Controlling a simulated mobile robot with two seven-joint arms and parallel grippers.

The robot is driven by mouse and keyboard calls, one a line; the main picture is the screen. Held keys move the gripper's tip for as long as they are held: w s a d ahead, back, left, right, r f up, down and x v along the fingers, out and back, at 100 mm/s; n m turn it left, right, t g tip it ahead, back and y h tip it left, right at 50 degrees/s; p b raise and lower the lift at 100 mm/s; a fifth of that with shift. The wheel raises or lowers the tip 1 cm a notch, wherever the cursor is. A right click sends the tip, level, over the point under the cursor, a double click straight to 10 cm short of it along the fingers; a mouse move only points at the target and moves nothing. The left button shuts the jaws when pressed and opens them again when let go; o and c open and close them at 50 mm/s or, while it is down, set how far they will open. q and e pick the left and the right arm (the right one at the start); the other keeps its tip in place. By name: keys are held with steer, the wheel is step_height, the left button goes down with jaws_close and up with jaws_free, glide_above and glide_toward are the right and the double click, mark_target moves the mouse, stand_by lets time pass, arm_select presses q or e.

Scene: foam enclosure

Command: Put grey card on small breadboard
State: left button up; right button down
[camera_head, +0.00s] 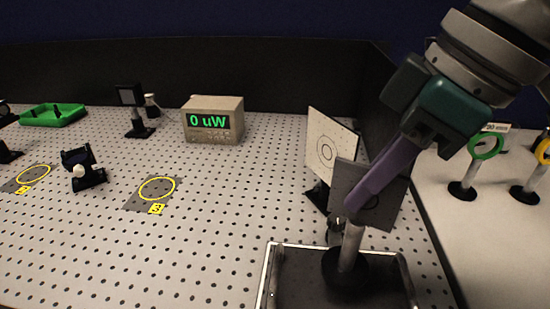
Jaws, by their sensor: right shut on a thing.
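The grey card (392,208) is a dark square plate on a pale post with a round black base. It is near the right of the table, roughly upright. My right gripper (358,200) reaches in from the upper right, and its purple finger lies across the card. It is shut on the grey card. The small breadboard (298,287) is a dark plate with light edges and side handles at the bottom of the view. The card's base overlaps it in view; I cannot tell whether they touch. My left gripper is not in view.
A white card with rings (326,145) stands just behind the grey card. A power meter (213,120) reads 0 uW at the back. Yellow-ringed markers (157,189) and black mounts (84,168) are at left. Ring holders (486,145) stand on the right surface.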

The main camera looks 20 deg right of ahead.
mark_target(360, 222)
step_height(360, 222, down, 6)
steer(key=shift+r+b, duration=0.25)
steer(key=shift+b, duration=0.15)
steer(key=shift+f, duration=0.35)
steer(key=c, duration=1)
jaws_free()
